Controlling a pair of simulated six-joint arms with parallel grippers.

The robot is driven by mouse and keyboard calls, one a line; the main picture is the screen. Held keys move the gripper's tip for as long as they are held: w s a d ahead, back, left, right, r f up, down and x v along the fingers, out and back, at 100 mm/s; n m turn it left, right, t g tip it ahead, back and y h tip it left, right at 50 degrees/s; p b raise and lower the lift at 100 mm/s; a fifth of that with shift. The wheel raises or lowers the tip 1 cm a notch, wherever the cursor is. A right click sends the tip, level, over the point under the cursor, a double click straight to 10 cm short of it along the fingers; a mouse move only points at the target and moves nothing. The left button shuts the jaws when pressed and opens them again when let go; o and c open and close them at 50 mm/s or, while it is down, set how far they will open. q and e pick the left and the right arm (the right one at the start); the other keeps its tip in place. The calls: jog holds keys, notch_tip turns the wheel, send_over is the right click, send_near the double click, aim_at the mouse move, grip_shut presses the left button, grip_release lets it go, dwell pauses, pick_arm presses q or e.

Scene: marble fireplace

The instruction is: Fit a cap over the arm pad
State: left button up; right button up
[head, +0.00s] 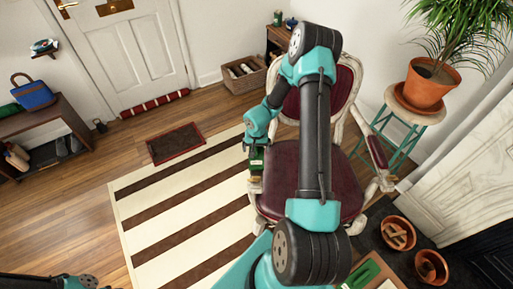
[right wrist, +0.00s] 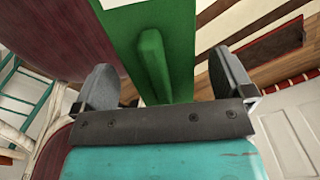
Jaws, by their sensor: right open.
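The armchair (head: 284,160) has a dark red seat and back and a pale carved frame. Its bare right arm pad (head: 376,150) is dark red. A green cap (head: 257,158) is at the chair's left arm, below my right gripper (head: 256,146). In the right wrist view the green cap (right wrist: 184,40) has a raised ridge, which lies between the open fingers of my right gripper (right wrist: 163,88), with gaps on both sides. I cannot tell how the cap sits on the pad beneath.
Another green piece (head: 361,274) lies at the bottom right, partly hidden by my arm. Terracotta pots (head: 430,267) stand to its right. A potted plant on a stool (head: 409,112) stands right of the chair. The striped rug (head: 180,215) is clear.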

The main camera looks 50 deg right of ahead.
notch_tip(320, 180, up, 17)
jog(key=shift+r, duration=0.2)
dwell(0.7)
jog(key=shift+f, duration=0.1)
dwell(0.7)
jog(key=s+a+f+h, duration=0.1)
jog(key=a+f, duration=0.1)
jog(key=f, duration=0.1)
jog(key=s+a+f+n+h, duration=0.1)
jog(key=a+f, duration=0.1)
jog(key=f, duration=0.1)
jog(key=s+a+f, duration=0.1)
jog(key=a+f, duration=0.2)
jog(key=shift+s+n+h, duration=0.35)
jog(key=shift+n+h, duration=0.05)
jog(key=a+f+n+t+y, duration=0.3)
jog(key=a+f, duration=0.5)
jog(key=a, duration=0.4)
jog(key=s+a+f+n+g+y, duration=0.1)
jog(key=s+a+n+g+y, duration=0.1)
jog(key=s+a, duration=0.3)
jog(key=a+y, duration=0.1)
jog(key=a, duration=0.3)
jog(key=shift+s+n+y, duration=0.2)
jog(key=shift+n+y, duration=0.1)
jog(key=shift+n, duration=0.1)
jog(key=shift+a, duration=0.1)
